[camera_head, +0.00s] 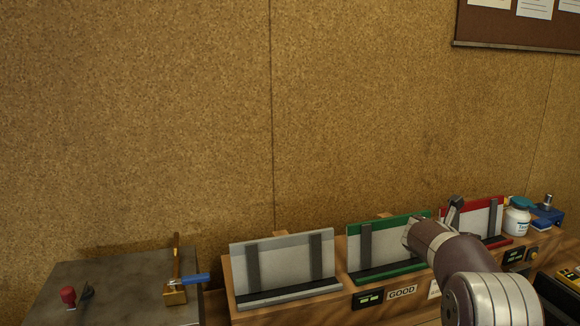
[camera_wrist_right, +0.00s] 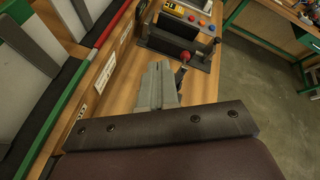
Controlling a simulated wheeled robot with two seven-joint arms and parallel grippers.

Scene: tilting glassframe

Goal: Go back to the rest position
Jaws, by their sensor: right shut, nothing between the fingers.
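My right arm comes in from the lower right in the head view, in front of the row of tilted panels. My right gripper (camera_head: 454,209) is partly hidden behind the arm, near the gap between the green-framed panel (camera_head: 386,246) and the red-framed panel (camera_head: 481,222). In the right wrist view, its grey fingers (camera_wrist_right: 158,86) are together with nothing between them, above the wooden bench. My left gripper is not in view.
A grey panel (camera_head: 284,262) stands left of the green one on the wooden stand. A white bottle (camera_head: 516,219) stands at the right. The wrist view shows a control box with a red knob (camera_wrist_right: 185,56) and open floor (camera_wrist_right: 262,85).

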